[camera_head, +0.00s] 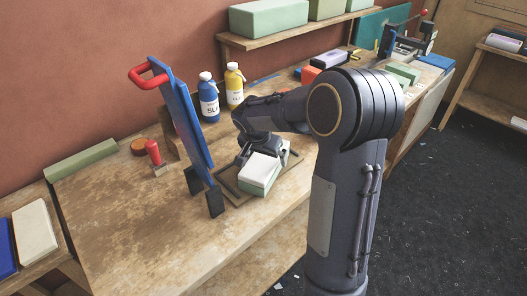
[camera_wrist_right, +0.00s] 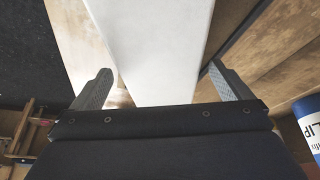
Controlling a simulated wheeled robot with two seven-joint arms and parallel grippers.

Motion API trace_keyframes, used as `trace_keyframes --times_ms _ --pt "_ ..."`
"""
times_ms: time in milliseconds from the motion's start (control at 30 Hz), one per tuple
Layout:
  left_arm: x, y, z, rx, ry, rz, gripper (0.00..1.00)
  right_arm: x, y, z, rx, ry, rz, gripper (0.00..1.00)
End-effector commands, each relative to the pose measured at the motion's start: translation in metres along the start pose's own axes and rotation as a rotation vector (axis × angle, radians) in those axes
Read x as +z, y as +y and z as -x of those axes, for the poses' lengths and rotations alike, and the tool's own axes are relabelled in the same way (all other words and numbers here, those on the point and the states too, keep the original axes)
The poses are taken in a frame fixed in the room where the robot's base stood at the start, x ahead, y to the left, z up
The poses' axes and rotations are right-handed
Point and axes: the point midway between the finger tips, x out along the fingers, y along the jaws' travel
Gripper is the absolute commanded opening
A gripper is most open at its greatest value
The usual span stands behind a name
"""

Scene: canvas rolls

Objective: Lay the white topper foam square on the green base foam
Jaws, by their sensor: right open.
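The white topper foam square (camera_head: 261,167) lies on top of the green base foam (camera_head: 259,187) in the head view, on a brown framed tray (camera_head: 228,184) on the workbench. The green shows along the near side below the white. I cannot tell how well their far edges line up. My right gripper (camera_head: 264,153) is at the far side of the stack, open. In the right wrist view its two fingers (camera_wrist_right: 159,68) stand apart on either side of the white foam (camera_wrist_right: 155,45), with gaps beside it. My left gripper is not in view.
A blue upright frame with a red handle (camera_head: 180,110) stands left of the tray. A blue bottle (camera_head: 208,98) and a yellow bottle (camera_head: 234,85) stand behind. A red-handled tool (camera_head: 153,153) is further left. The bench's front left (camera_head: 150,235) is clear.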

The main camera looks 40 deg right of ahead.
Motion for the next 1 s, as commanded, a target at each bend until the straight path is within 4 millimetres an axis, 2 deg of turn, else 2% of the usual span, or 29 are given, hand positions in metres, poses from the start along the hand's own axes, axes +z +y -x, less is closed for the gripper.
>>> trace_keyframes --times_ms 167,400,600,700,867,967,1000 --pt "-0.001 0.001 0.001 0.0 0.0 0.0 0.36 -0.001 -0.001 0.02 -0.005 0.002 -0.001 0.98" --pt "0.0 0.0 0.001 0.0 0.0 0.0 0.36 -0.001 -0.002 0.073 -0.008 0.003 0.0 0.98" --pt "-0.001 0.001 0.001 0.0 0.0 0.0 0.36 -0.001 -0.001 0.107 -0.003 0.001 0.001 0.98" --pt "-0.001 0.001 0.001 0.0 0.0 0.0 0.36 -0.001 -0.001 0.117 -0.002 0.001 0.001 0.98" --pt "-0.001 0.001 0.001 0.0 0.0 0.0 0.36 0.0 0.001 0.122 -0.001 -0.001 0.001 0.98" --pt "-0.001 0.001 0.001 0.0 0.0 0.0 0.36 0.008 0.01 0.123 -0.029 -0.036 0.034 0.98" --pt "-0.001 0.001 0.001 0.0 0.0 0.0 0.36 0.017 0.017 0.125 -0.055 -0.067 0.065 0.98"
